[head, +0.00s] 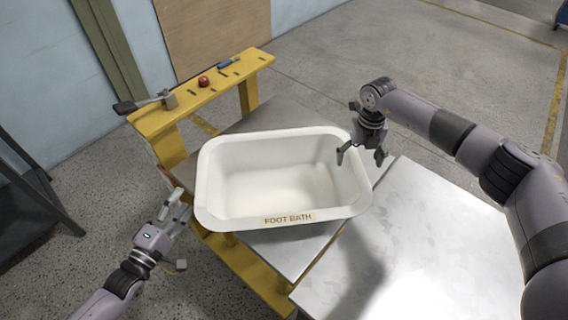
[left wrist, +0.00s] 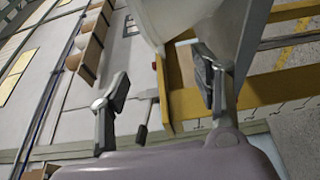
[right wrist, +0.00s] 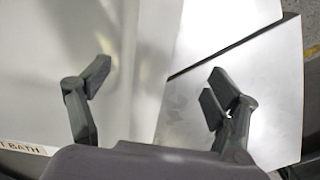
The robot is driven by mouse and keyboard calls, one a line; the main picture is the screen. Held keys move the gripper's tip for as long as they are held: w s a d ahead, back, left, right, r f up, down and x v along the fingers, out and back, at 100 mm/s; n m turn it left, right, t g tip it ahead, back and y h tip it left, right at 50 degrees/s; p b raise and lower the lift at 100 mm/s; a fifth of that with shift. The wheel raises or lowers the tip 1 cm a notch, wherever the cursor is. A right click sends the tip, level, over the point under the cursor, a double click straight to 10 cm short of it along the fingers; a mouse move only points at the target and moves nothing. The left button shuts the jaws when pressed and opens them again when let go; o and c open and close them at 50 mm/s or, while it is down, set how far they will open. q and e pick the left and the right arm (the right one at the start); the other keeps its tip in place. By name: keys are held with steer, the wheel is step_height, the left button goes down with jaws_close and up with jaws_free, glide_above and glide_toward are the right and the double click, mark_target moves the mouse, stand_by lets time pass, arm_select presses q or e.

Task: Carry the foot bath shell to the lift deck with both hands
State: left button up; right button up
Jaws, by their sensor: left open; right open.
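The white foot bath shell (head: 275,180) sits upright on a grey metal deck (head: 310,250) with a yellow frame, its "FOOT BATH" label facing the near side. My left gripper (head: 180,206) is open beside the shell's left end. In the left wrist view the shell's wall (left wrist: 180,15) shows above and between the fingers; I cannot tell whether they touch it. My right gripper (head: 361,157) is open at the right end. In the right wrist view one finger is over the shell (right wrist: 130,90) and the other over metal, with the rim between them.
A yellow rail (head: 225,85) behind the shell carries a red knob (head: 204,81), a blue-handled tool (head: 229,64) and a dark lever. A bare metal table (head: 430,250) adjoins at the right. A dark frame (head: 35,215) stands at far left. The floor behind is clear.

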steer(key=shift+r, duration=0.1)
step_height(320, 180, up, 12)
stand_by(0.6)
stand_by(0.5)
